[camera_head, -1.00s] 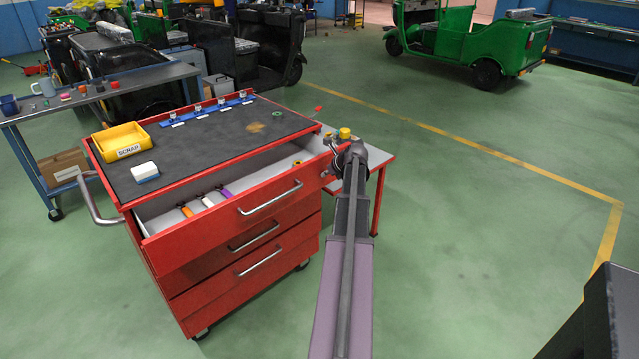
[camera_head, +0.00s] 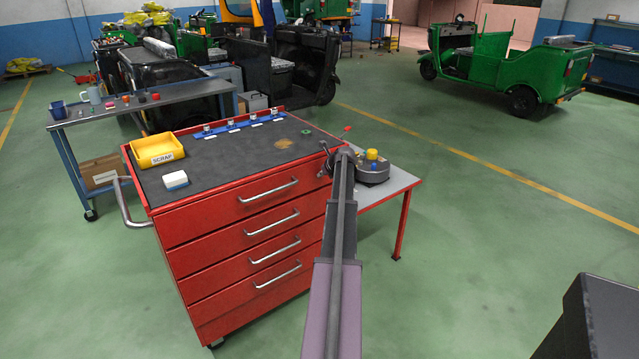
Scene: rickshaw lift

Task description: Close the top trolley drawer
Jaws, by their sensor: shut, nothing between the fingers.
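The red trolley (camera_head: 232,156) stands left of centre with a dark worktop. Its top drawer (camera_head: 215,214) has a red front and a silver bar handle (camera_head: 268,191). The drawer front looks flush with the fronts below, and no gap or drawer inside shows. My arm reaches up from the bottom of the picture to the trolley's right front corner. My gripper (camera_head: 326,167) is small and partly hidden there, close to the right end of the top drawer. It is shut and empty; I cannot tell whether it touches the drawer.
A yellow SCRAP bin (camera_head: 157,150), a white block (camera_head: 176,180) and a blue rail (camera_head: 232,128) lie on the worktop. A grey side table (camera_head: 400,182) stands close on the right, a workbench (camera_head: 180,96) behind left. Green floor is open on the right.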

